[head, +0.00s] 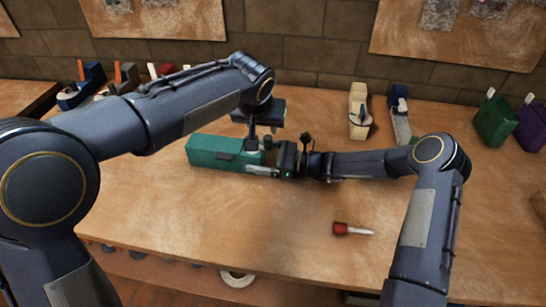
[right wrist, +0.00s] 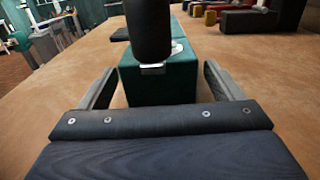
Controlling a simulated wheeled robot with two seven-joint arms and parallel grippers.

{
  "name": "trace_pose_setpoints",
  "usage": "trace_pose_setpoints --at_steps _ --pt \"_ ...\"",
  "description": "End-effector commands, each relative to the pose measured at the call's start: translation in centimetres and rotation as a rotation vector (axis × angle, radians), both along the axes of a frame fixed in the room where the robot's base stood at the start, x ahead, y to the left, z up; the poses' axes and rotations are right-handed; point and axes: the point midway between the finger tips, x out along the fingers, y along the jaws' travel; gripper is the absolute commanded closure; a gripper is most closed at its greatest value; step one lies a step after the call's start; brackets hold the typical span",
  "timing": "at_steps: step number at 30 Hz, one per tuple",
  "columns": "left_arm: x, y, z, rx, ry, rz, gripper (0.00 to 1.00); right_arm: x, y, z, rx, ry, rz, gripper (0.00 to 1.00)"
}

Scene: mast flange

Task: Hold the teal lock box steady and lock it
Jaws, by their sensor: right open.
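The teal lock box (head: 212,152) lies on the wooden workbench, its long side running left to right; a dark patch shows on its front. Its end face fills the middle of the right wrist view (right wrist: 158,88). My left gripper (head: 258,140) points down over the box's right end; I cannot tell its opening or whether it touches. My right gripper (head: 266,168) is open at that end. Its fingers (right wrist: 160,86) stand on either side of the box with gaps visible. A dark upright cylinder (right wrist: 148,30) with a pale metal tip hides part of the box's end and top.
A red-handled screwdriver (head: 341,229) lies on the open bench at front right. Tape dispenser-like items (head: 359,110) stand along the back wall. A green pouch-like item (head: 494,121) and a purple one (head: 531,127) are at far right. The bench (head: 190,212) is clear in front of the box.

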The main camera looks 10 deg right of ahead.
Motion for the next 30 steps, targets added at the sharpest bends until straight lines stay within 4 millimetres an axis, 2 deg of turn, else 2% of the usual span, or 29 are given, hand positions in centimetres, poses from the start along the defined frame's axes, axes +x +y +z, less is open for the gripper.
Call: trace_pose_setpoints --at_steps 6,16,27,30 --pt "0.0 0.0 0.0 0.000 0.000 0.000 0.64 0.7 2.0 0.0 0.000 -0.001 0.001 0.13" --pt "0.0 0.0 0.0 0.000 0.000 0.000 0.64 0.8 2.2 0.0 0.000 -0.001 0.000 0.14" --pt "0.0 0.0 0.0 0.000 0.000 0.000 0.64 0.8 2.2 0.0 -0.002 -0.002 0.000 0.62" --pt "0.0 0.0 0.0 0.000 0.000 0.000 0.61 0.8 2.2 0.0 -0.002 -0.002 0.000 0.72"
